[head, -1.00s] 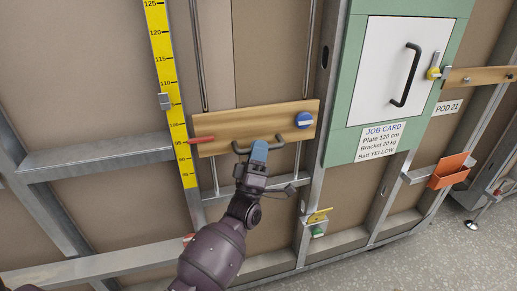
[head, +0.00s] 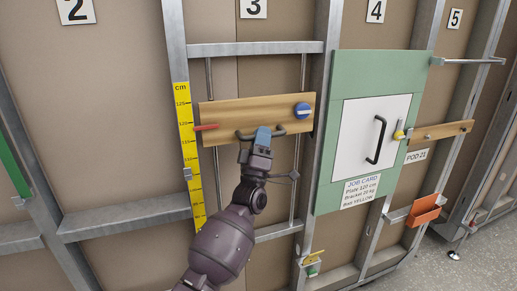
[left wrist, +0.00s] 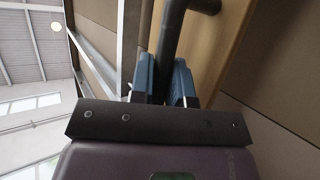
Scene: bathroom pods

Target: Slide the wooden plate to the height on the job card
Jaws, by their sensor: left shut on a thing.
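The wooden plate (head: 235,111) sits on two vertical rods in the bay under sign 3. Its red pointer (head: 207,127) reaches the yellow cm scale (head: 187,150) close to the 120 mark; the exact reading is too small to tell. A blue round knob (head: 302,111) is at its right end. My left gripper (head: 262,136) is shut on the plate's dark bar handle (head: 279,132). In the left wrist view the blue fingers (left wrist: 163,80) hold the handle bar (left wrist: 172,35) between them. The job card (head: 361,192) reads Plate 120 cm. My right gripper is out of view.
A metal crossbar (head: 255,48) spans above the plate. A green-framed white door (head: 372,130) stands to the right, with an orange holder (head: 425,210) lower right. A grey clip (head: 187,174) sits on the scale below the pointer.

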